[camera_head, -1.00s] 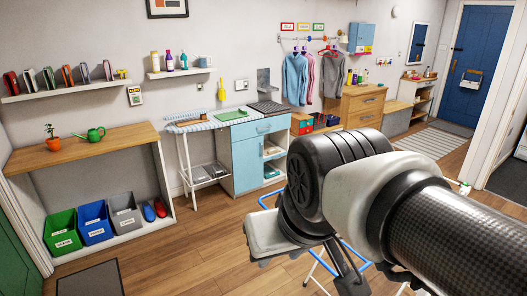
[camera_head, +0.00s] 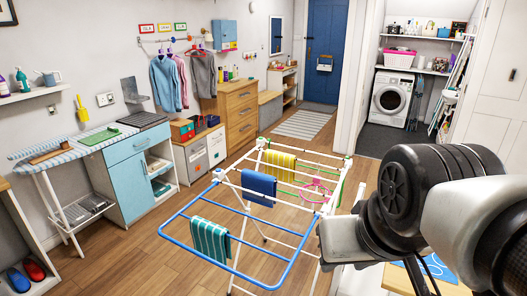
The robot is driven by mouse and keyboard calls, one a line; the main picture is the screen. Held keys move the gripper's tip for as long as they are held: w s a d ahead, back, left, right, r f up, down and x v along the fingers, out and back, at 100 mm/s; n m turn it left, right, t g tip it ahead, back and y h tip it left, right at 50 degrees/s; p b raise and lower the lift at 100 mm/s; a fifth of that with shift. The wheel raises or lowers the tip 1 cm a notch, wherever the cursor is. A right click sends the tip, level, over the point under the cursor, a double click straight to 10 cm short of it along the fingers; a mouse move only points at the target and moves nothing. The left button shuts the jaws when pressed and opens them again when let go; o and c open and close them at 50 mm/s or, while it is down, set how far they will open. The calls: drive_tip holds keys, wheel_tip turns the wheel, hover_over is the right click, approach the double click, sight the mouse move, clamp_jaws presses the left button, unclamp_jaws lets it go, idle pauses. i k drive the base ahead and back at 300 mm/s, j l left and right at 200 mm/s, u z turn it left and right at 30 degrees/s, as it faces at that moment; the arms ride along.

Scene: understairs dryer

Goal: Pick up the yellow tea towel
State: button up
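The yellow tea towel (camera_head: 279,164) hangs over the far part of the drying rack (camera_head: 176,236), with darker stripes on it. A blue towel (camera_head: 259,187) hangs nearer on the rack, and a green and white striped towel (camera_head: 210,241) hangs nearest. My gripper (camera_head: 422,278) is at the lower right, close to the camera and well apart from the yellow towel. Its fingers are mostly hidden by my arm and cut by the frame edge, so its opening does not show.
A pink ring-shaped item (camera_head: 316,189) is on the rack's right side. A blue cabinet (camera_head: 130,178) and wooden drawers (camera_head: 240,112) line the left wall. A washing machine (camera_head: 391,98) stands in the alcove. The wooden floor (camera_head: 120,262) left of the rack is clear.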

sight(284, 160)
drive_tip(key=i+j+u, duration=0.75)
drive_tip(key=j+u, duration=0.15)
drive_tip(key=i+j+u, duration=0.45)
drive_tip(key=i+u, duration=0.45)
drive_tip(key=i+z, duration=0.4)
drive_tip(key=i, duration=0.25)
drive_tip(key=i+j+z, duration=0.15)
drive_tip(key=i+z, duration=0.25)
drive_tip(key=i, duration=0.3)
drive_tip(key=i+l+z, duration=0.1)
drive_tip(key=i+z, duration=0.7)
drive_tip(key=i+j+z, duration=0.2)
drive_tip(key=i+z, duration=0.2)
drive_tip(key=i+l+z, duration=0.1)
drive_tip(key=i+z, duration=0.2)
drive_tip(key=z, duration=0.2)
drive_tip(key=i+z, duration=0.3)
drive_tip(key=z, duration=0.2)
drive_tip(key=i+j+z, duration=0.2)
drive_tip(key=z, duration=0.3)
drive_tip(key=i+j+z, duration=0.15)
drive_tip(key=i+z, duration=0.25)
drive_tip(key=i+j+z, duration=0.15)
drive_tip(key=z, duration=0.3)
drive_tip(key=i+j+z, duration=0.2)
drive_tip(key=j+z, duration=0.2)
drive_tip(key=i+j+z, duration=0.15)
drive_tip(key=j+z, duration=0.3)
drive_tip(key=i+j+z, duration=0.1)
drive_tip(key=j+z, duration=0.3)
